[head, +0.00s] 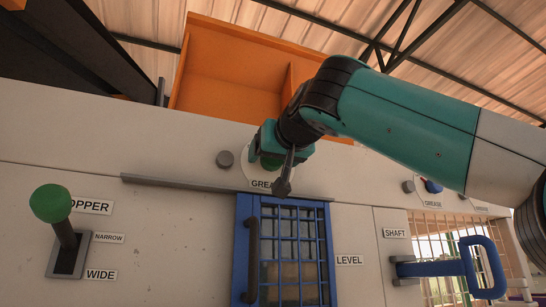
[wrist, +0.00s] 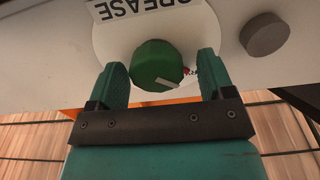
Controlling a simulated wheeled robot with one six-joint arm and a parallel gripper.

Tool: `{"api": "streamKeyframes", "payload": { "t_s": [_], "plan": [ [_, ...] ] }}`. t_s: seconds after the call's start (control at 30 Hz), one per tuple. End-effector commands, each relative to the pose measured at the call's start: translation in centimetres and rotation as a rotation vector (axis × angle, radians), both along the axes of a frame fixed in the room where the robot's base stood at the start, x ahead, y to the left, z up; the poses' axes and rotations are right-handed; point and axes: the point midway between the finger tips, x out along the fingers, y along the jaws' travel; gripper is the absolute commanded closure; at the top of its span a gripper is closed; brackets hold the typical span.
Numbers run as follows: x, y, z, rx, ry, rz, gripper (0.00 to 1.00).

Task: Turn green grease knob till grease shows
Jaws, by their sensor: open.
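The green grease knob (wrist: 157,65) shows in the wrist view on a round white plate under an upside-down GREASE label (wrist: 154,6). It is a ribbed round knob with a white pointer mark toward its lower right. My gripper (wrist: 161,70) is open, with one teal finger on each side of the knob. There is a gap at the left finger; the right finger is close, and I cannot tell if it touches. In the head view the knob (head: 271,161) is mostly hidden behind my gripper (head: 268,150). I see no grease.
A grey round cap (head: 225,159) sits left of the knob. Below are a blue barred window (head: 291,250) with a dark handle and a green-topped hopper lever (head: 50,204). A blue shaft handle (head: 482,268) is at right. An orange bin (head: 235,68) stands above the panel.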

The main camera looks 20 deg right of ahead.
Motion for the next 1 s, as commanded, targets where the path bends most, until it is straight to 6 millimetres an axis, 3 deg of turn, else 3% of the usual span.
{"api": "streamKeyframes", "payload": {
  "t_s": [0.13, 0.33, 0.67, 1.0],
  "plan": [
    [-0.01, -0.21, 0.00, 0.000, 0.000, -0.003, 0.27],
    [-0.02, -0.18, 0.00, 0.000, 0.000, -0.003, 0.73],
    [-0.03, -0.08, -0.05, 0.032, 0.000, -0.002, 0.73],
    [-0.01, -0.11, -0.13, 0.244, 0.000, -0.001, 0.73]
  ]
}}
